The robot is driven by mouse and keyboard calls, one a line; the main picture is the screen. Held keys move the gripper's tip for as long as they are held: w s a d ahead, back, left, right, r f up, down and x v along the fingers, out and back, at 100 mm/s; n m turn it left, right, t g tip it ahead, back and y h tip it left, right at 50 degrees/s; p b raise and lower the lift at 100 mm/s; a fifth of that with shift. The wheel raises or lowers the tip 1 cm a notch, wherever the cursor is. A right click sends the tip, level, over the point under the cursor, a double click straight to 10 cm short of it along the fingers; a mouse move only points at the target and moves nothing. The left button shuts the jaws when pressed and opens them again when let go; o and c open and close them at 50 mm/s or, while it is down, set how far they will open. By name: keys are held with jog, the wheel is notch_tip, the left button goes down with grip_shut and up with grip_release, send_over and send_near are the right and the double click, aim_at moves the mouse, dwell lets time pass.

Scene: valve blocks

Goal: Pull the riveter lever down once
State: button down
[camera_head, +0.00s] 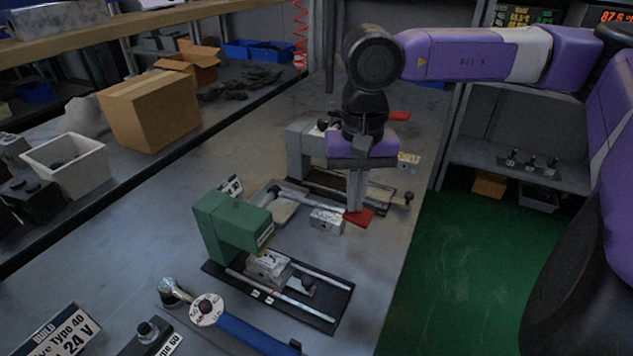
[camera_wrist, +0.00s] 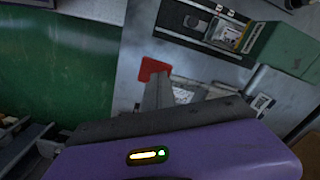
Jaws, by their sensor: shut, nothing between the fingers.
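My gripper (camera_head: 356,206) points down over the bench near its right edge, with its fingers together and nothing held. Its tips are at or just above a flat red piece (camera_head: 360,218); contact cannot be told. In the wrist view the red piece (camera_wrist: 153,68) shows just beyond the fingers (camera_wrist: 157,92). A grey press-like machine (camera_head: 298,150) stands behind my gripper, partly hidden by it. A thin rod with a black knob (camera_head: 409,197) sticks out to the right of my gripper. I cannot tell for certain which part is the riveter lever.
A green machine (camera_head: 222,222) with a metal block (camera_head: 268,267) on rails stands nearer; it shows in the wrist view (camera_wrist: 287,48). A blue-handled tool (camera_head: 250,335) lies in front. A small metal block (camera_head: 327,221) is close to my fingers. Green floor (camera_head: 445,280) lies right of the bench.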

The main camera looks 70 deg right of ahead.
notch_tip(320, 180, up, 9)
jog(key=p, duration=0.4)
jog(key=shift+r+p, duration=0.2)
jog(key=shift+p, duration=0.15)
dwell(0.6)
